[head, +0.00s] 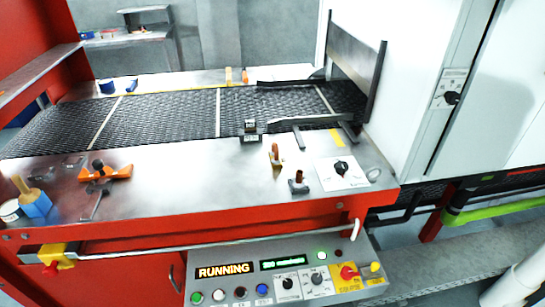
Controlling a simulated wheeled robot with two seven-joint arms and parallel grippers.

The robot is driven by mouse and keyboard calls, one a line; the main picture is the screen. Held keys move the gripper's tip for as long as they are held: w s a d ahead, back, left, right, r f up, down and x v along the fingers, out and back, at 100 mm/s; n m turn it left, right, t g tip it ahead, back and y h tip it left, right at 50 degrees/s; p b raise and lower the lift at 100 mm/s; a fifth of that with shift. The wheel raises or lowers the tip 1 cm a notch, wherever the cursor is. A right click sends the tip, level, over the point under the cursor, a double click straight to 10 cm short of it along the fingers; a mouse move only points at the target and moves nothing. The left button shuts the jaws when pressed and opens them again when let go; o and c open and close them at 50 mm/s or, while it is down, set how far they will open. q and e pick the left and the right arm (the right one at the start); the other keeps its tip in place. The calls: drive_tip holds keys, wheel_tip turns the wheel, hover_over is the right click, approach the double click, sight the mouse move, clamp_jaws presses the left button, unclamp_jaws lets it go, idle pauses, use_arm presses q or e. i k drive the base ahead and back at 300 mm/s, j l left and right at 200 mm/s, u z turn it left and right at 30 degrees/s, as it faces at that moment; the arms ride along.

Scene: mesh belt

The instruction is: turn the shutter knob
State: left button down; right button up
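Several black knobs show, and their labels are too small to read, so I cannot tell which is the shutter knob. One knob (342,168) sits on a white plate on the steel deck's right end. Another knob (452,98) is on a plate on the white cabinet's side. Two more, a left panel knob (288,283) and a right panel knob (316,279), are on the grey control panel. Neither of my grippers is in view.
The dark mesh belt (170,122) runs behind the steel deck (210,180). The control panel (222,268) shows RUNNING and has a red knob on yellow (348,272).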

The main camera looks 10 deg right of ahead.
sight(452, 98)
drive_tip(key=z, duration=1.4)
